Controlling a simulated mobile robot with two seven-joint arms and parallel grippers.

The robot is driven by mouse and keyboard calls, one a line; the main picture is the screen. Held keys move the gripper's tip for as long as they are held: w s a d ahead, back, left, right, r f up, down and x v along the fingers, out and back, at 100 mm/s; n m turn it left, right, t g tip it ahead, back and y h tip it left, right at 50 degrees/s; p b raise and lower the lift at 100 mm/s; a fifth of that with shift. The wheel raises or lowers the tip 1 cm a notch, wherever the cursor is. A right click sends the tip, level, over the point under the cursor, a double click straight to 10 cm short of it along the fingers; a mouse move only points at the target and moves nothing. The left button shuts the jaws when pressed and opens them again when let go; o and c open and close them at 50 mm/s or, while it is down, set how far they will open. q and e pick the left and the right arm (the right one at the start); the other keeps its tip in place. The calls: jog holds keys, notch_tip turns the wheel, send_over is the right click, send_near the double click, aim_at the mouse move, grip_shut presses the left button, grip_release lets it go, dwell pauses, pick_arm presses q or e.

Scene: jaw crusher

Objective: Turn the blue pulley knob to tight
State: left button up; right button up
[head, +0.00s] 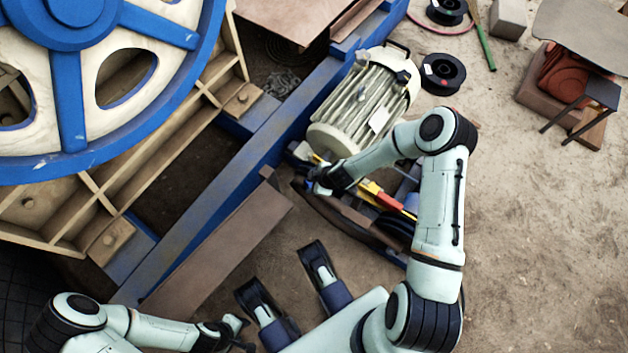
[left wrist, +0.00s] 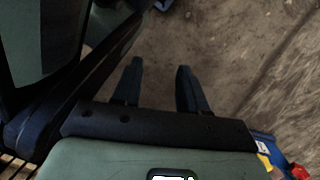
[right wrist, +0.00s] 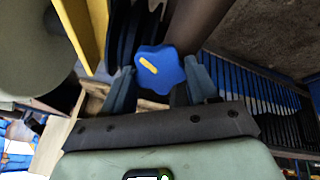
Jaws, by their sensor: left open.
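The blue pulley knob (right wrist: 160,70) shows in the right wrist view as a lobed blue disc with a yellow pointer mark, which slants down to the right. My right gripper (right wrist: 160,82) has one finger on each side of the knob, close to its edges. I cannot tell whether the fingers press on it. In the head view my right gripper (head: 318,183) is beside the motor's lower end, and the knob is not clear there. My left gripper (head: 238,335) is low in the head view, away from the machine. In the left wrist view its fingers (left wrist: 158,75) are apart and empty.
A finned motor (head: 365,100) stands above my right gripper, beside the blue frame beam (head: 235,180). A large blue-rimmed flywheel (head: 200,95) fills the upper left. Cable spools (head: 443,73) lie on the ground. The ground at right (head: 550,220) is clear.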

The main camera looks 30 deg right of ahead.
jog(key=o, duration=0.4)
jog(key=shift+r, duration=0.1)
pick_arm(q)
jog(key=w+d+r+t+p, duration=0.1)
jog(key=w+r+t+p, duration=0.2)
jog(key=w+r, duration=0.4)
jog(key=shift+w+d+m+t+p, duration=0.15)
jog(key=shift+w+m+t+p, duration=0.15)
jog(key=shift+w+p, duration=0.75)
pick_arm(e)
jog(key=v, duration=1.3)
jog(key=shift+s, duration=0.1)
pick_arm(q)
jog(key=shift+w+r, duration=0.1)
pick_arm(e)
jog(key=shift+r, duration=0.1)
